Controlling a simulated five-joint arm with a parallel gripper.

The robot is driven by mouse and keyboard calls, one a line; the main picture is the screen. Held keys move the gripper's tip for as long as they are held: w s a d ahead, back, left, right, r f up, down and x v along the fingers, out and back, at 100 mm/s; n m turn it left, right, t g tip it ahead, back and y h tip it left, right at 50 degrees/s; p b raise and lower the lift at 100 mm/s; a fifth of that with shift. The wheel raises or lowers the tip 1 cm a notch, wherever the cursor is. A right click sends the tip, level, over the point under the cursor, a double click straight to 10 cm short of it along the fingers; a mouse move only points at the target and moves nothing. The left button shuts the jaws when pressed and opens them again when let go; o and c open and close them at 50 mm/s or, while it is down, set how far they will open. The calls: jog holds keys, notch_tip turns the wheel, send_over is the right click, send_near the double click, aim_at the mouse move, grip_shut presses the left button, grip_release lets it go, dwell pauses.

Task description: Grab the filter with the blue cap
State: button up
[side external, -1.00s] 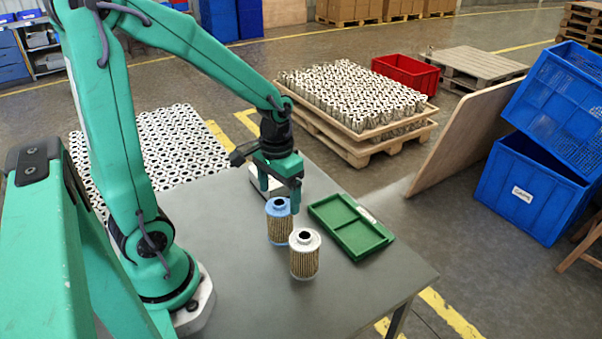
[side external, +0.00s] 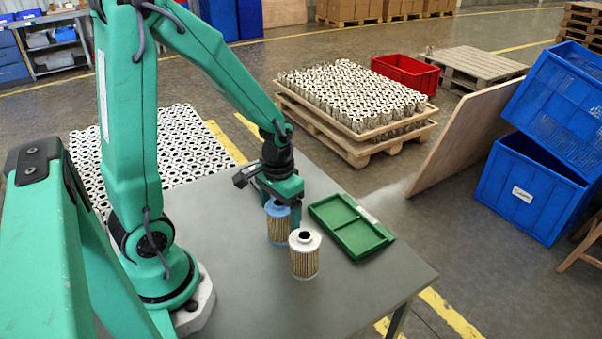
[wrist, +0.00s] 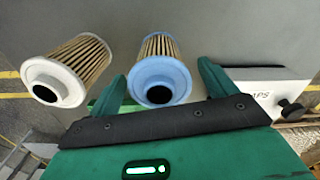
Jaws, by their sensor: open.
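The filter with the blue cap (side external: 278,224) stands upright on the grey table in the side view. In the wrist view its blue cap (wrist: 160,80) lies between the two fingers, nearer the left one. My gripper (side external: 281,208) is low over it, with the fingers pointing down at its cap and partly hiding it. The fingers of my gripper (wrist: 165,84) are apart, and I see no grip on the filter. A second filter with a white cap (side external: 304,254) stands just in front and to the right; it also shows at the left of the wrist view (wrist: 66,68).
A green two-compartment tray (side external: 350,228) lies empty to the right of the filters. A white box (wrist: 262,88) is at the right of the wrist view. The grey table (side external: 235,285) is bare towards its front edge.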

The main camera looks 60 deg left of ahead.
dwell(0.3)
jog(key=c, duration=1.1)
jog(key=shift+r, duration=0.1)
jog(key=shift+r, duration=4.95)
